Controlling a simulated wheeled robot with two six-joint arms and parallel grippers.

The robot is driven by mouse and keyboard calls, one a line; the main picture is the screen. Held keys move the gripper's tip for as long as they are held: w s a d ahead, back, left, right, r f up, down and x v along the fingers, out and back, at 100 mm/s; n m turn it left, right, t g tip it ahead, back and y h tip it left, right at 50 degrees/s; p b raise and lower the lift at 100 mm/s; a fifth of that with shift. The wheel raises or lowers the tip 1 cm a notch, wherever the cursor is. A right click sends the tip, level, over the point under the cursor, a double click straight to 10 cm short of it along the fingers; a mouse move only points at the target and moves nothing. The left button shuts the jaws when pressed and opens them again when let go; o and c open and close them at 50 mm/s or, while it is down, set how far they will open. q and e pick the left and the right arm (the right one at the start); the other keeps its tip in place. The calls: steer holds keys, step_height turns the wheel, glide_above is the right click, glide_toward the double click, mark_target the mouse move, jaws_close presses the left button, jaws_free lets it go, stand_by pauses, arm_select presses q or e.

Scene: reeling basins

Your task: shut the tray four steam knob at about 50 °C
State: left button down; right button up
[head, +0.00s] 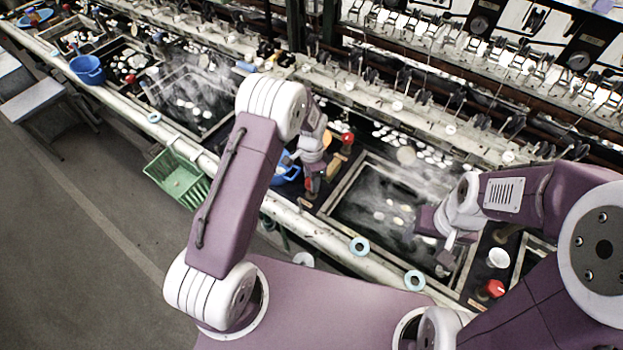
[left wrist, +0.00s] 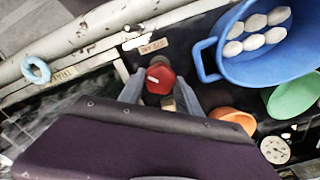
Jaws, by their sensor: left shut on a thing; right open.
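A red steam knob (left wrist: 160,77) stands between the two fingers of my left gripper (left wrist: 160,95) in the left wrist view. The fingers are shut on it. In the head view my left gripper (head: 311,180) reaches down to the near side of the basins, and its arm hides part of that spot. A small tag lies beside the knob; I cannot read it. A round white dial (left wrist: 275,150) shows at the lower right of the left wrist view, too small to read. My right gripper (head: 445,252) is open and empty over the near edge of a steaming basin (head: 345,212).
A blue bowl (left wrist: 209,62) with several white cocoons, a green bowl (left wrist: 293,97) and an orange bowl (left wrist: 234,117) stand close to the left gripper. Other red knobs (head: 347,138) (head: 494,288) sit along the bench. A green crate (head: 177,180) is by the front rail.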

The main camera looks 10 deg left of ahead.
arm_select(q)
steer(key=shift+w, duration=0.1)
stand_by(0.3)
steer(key=c, duration=0.8)
jaws_free()
steer(key=shift+c, duration=0.2)
steer(key=shift+r, duration=0.1)
step_height(320, 180, up, 8)
steer(key=shift+f+b, duration=0.1)
steer(key=shift+b, duration=0.7)
steer(key=shift+r, duration=0.6)
